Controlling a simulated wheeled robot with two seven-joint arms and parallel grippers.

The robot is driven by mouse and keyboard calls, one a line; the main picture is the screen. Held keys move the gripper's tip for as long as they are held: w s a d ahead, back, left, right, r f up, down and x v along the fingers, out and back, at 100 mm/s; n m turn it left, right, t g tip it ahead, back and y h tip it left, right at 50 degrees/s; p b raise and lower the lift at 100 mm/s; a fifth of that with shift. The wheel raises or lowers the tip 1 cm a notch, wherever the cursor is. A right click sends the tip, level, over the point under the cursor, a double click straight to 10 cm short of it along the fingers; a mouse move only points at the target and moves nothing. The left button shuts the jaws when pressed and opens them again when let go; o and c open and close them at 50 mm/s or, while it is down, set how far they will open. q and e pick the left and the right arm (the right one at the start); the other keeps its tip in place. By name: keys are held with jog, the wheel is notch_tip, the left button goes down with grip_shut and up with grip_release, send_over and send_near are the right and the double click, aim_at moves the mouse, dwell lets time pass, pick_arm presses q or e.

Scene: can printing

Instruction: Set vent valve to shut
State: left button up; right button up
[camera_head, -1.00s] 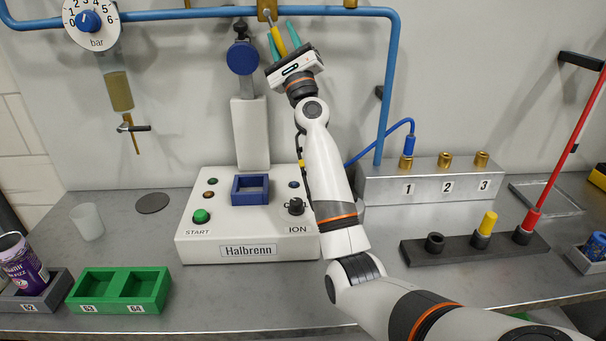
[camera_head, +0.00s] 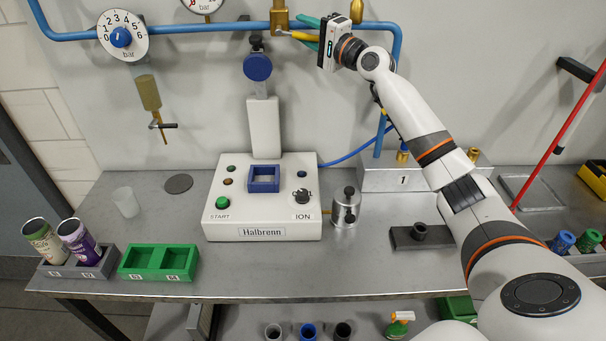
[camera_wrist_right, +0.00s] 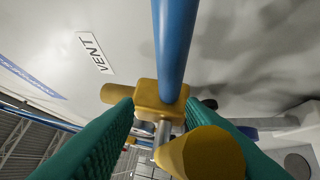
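The vent valve's brass body (camera_head: 279,18) sits on the blue pipe at the top of the head view. Its yellow lever (camera_head: 302,37) points right, roughly along the pipe. In the wrist view the brass body (camera_wrist_right: 160,97) is near the middle, and the lever's yellow grip (camera_wrist_right: 205,155) is close to the camera. A VENT label (camera_wrist_right: 95,53) is on the wall. My right gripper (camera_head: 308,30) comes from the right, its teal fingers apart on either side of the lever. In the wrist view the grip lies nearer the right finger; contact is unclear. My left gripper is out of view.
The blue pipe (camera_head: 200,29) runs along the wall, with a dial gauge (camera_head: 122,36) at left and a brass fitting (camera_head: 357,11) right of the valve. Below stands the Halbrenn machine (camera_head: 262,215) on the table. The wall around the valve looks free.

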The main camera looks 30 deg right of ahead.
jog(key=shift+b+v, duration=0.7)
jog(key=shift+v, duration=0.2)
jog(key=a+f+b+v, duration=0.1)
jog(key=b+v, duration=0.4)
jog(key=v, duration=0.5)
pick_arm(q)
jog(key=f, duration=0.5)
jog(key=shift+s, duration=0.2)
pick_arm(e)
jog(key=s+a+f+n+g, duration=0.1)
jog(key=a+f, duration=0.3)
jog(key=f, duration=0.5)
jog(key=s+a+f+n+g, duration=0.2)
jog(key=a+f+n+g, duration=0.2)
jog(key=f, duration=0.5)
jog(key=s+a+f+n+g, duration=0.2)
jog(key=a+f, duration=0.3)
jog(key=f, duration=0.4)
jog(key=shift+a+f+n+g, duration=0.2)
jog(key=shift+a+n+g, duration=0.1)
jog(key=shift+n, duration=0.4)
jog(key=shift+c, duration=0.3)
